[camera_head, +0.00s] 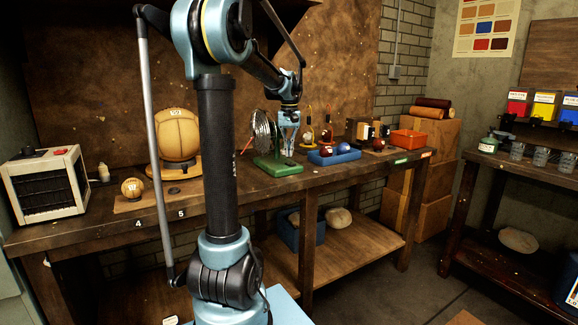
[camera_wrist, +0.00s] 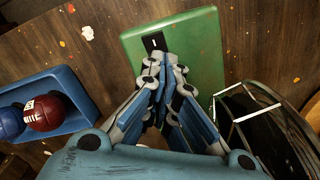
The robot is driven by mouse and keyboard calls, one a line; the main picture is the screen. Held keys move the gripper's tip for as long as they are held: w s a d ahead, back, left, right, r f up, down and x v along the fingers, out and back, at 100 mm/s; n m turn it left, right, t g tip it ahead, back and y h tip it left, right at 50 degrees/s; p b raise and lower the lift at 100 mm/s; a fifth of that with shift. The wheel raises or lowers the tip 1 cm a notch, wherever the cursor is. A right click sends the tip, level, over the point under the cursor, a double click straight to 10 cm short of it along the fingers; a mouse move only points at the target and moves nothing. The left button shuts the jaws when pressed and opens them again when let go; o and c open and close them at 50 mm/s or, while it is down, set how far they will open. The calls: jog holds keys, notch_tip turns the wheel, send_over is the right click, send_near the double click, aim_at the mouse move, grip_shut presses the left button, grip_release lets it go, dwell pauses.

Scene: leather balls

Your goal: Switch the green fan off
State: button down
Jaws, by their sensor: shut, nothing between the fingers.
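The green fan has a flat green base (camera_head: 266,167) on the workbench and a round wire cage (camera_head: 262,136). In the wrist view the green base (camera_wrist: 205,45) lies beneath my gripper, and the dark fan cage (camera_wrist: 262,125) is at the lower right. A small black switch (camera_wrist: 153,42) with a white mark sits on the base. My gripper (camera_head: 288,153) points down over the base with its fingers together and empty. In the wrist view the fingertips (camera_wrist: 164,64) are right beside the switch and hide part of it. I cannot tell whether they touch it.
A blue tray (camera_wrist: 78,82) with a dark red ball (camera_wrist: 44,112) and a blue ball (camera_wrist: 10,122) stands close to the base. A large tan ball (camera_head: 178,134) on a stand and a boxy heater-like unit (camera_head: 48,182) are at the left. An orange-red bin (camera_head: 408,139) is farther right.

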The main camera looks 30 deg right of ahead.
jog(key=shift+r, duration=2)
jog(key=shift+s, duration=0.1)
